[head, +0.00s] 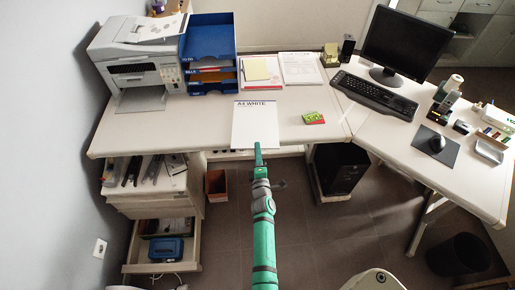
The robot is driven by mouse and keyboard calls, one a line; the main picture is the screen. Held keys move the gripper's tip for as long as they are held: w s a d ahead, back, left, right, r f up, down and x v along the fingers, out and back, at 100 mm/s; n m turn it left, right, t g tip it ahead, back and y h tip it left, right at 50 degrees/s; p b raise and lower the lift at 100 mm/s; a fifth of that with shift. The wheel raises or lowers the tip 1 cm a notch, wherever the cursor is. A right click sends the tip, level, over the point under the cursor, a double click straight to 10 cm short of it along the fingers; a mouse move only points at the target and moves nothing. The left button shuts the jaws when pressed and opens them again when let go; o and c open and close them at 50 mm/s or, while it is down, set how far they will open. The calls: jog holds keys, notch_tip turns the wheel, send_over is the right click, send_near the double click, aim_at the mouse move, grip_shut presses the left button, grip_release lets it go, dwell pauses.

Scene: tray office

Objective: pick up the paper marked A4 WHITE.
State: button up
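The white paper marked A4 WHITE (255,116) lies near the desk's front edge, with its label along the top. My gripper (258,148) is at the paper's lower edge, in the middle of its near side. The green fingers look narrow and seen edge-on from above. I cannot tell whether they are open, shut or touching the paper.
A blue letter tray (208,62) and a printer (140,62) stand at the left. A small green and red box (313,118) lies right of the paper. Other sheets (300,68) lie behind it. An open drawer unit (158,215) is below left.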

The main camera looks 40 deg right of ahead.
jog(key=shift+s+d, duration=0.1)
jog(key=shift+c, duration=0.4)
grip_shut()
jog(key=shift+r, duration=0.15)
jog(key=shift+r, duration=1.2)
